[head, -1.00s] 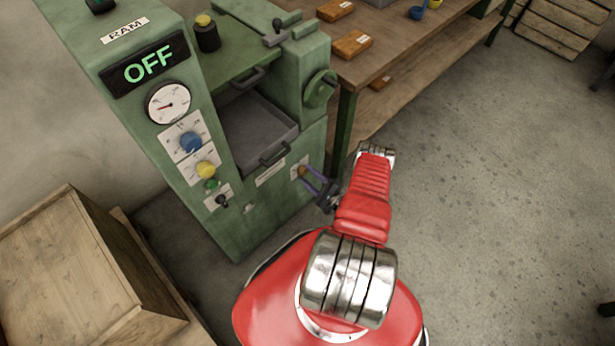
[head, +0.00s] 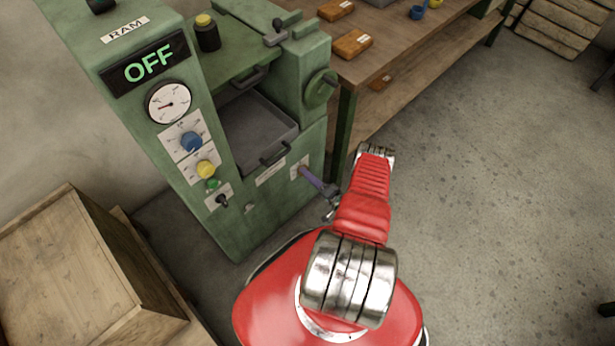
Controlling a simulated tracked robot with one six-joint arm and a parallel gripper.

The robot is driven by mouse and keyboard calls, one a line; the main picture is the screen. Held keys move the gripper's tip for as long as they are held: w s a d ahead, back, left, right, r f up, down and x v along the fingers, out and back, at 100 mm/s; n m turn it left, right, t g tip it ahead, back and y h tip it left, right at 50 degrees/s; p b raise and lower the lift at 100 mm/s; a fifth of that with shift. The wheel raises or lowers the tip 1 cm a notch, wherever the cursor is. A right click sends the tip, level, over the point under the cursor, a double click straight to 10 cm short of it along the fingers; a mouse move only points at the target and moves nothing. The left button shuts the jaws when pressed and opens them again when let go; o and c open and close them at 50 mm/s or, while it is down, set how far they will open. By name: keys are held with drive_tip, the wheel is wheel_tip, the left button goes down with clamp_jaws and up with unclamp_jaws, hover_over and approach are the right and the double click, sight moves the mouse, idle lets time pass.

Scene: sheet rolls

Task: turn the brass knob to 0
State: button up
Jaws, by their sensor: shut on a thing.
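The green press (head: 260,215) stands ahead with a small pale plate (head: 296,174) low on its right front face. The brass knob sits at this plate but is now almost wholly hidden behind my fingers. My gripper (head: 307,174) reaches in from the right with its purple fingers at the plate. It is shut on the brass knob, and the fingers overlap in this view. The knob's pointer and the scale marks are too small or hidden to read.
The press also carries a blue knob (head: 191,141), a yellow knob (head: 205,169), a gauge (head: 169,103) and a lit OFF display (head: 148,64). A drawer handle (head: 274,153) sits above the plate. A wooden bench (head: 400,70) is at right, a crate (head: 80,270) at left.

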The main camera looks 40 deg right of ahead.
drive_tip(key=shift+a+f+n, duration=0.1)
drive_tip(key=shift+f+n, duration=0.05)
drive_tip(key=shift+n, duration=0.7)
drive_tip(key=shift+a+f+n, duration=0.1)
drive_tip(key=shift+n, duration=0.75)
drive_tip(key=o, duration=1.1)
drive_tip(key=shift+d+r, duration=0.1)
drive_tip(key=shift+d, duration=0.05)
drive_tip(key=shift+s+d, duration=0.15)
drive_tip(key=shift+s, duration=6.75)
